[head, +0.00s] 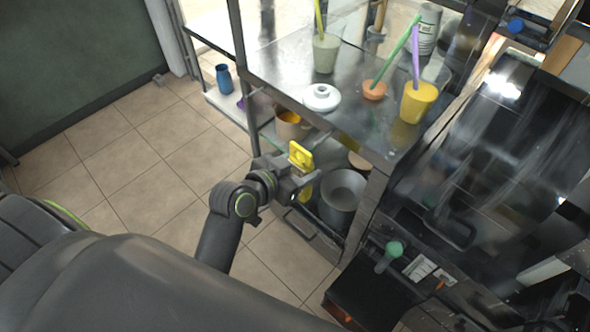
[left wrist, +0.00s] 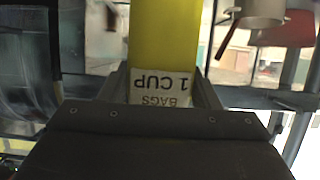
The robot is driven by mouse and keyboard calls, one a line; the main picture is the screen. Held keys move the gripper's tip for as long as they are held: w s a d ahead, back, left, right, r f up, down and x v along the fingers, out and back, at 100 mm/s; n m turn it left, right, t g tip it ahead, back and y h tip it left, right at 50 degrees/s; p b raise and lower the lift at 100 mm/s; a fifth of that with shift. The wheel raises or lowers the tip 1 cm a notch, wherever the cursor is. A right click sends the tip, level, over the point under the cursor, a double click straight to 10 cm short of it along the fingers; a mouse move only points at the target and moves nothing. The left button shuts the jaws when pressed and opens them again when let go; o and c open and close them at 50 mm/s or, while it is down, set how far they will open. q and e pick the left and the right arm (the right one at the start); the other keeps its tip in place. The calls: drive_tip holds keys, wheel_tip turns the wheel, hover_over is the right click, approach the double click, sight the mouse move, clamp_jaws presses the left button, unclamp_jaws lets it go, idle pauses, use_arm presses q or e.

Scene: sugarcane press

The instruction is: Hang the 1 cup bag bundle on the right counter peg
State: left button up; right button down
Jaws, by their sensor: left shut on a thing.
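My left gripper (head: 294,176) is shut on the yellow 1 cup bag bundle (head: 300,155), in front of the metal counter's near edge and below its top. In the left wrist view the yellow bundle (left wrist: 163,45) stands between the two fingers, with a white label reading "1 CUP BAGS", upside down in that view. Part of the bundle is hidden by the gripper in the head view. My right gripper is not in view.
The metal counter (head: 290,75) carries a white lid (head: 321,97), an orange bowl (head: 374,90), a yellow drink cup (head: 418,102) and a pale green drink (head: 326,52). A grey pot (head: 342,192) stands on the shelf below. Tiled floor (head: 130,170) is clear at left.

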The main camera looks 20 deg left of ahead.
use_arm(q)
drive_tip(key=shift+w+d, duration=0.2)
drive_tip(key=shift+w, duration=0.3)
drive_tip(key=shift+w+d, duration=0.1)
drive_tip(key=shift+w, duration=0.2)
drive_tip(key=r+b+x, duration=0.1)
drive_tip(key=b+x, duration=0.1)
drive_tip(key=x, duration=0.4)
drive_tip(key=shift+w+d, duration=0.2)
drive_tip(key=shift+w, duration=0.3)
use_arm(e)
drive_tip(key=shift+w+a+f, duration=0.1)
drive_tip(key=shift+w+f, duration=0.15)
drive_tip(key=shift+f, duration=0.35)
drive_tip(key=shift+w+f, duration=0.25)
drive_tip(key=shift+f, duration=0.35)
use_arm(q)
drive_tip(key=o, duration=1)
